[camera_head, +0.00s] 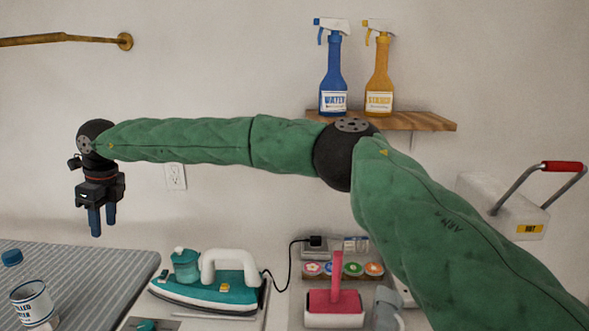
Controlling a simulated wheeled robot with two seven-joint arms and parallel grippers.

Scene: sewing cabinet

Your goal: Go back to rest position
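My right arm reaches across the view from the lower right to the left. My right gripper (102,226) hangs at its end on the left, pointing down in front of the wall. Its two blue fingers show a small gap with nothing between them. It is up in the air, above the level of the grey striped ironing surface (95,262). My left gripper is out of view.
A teal iron (222,287), a pink-handled roller (336,300) and several round coloured lids (343,270) stand below my arm. Blue (333,75) and yellow (379,75) spray bottles stand on a wooden shelf (425,122).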

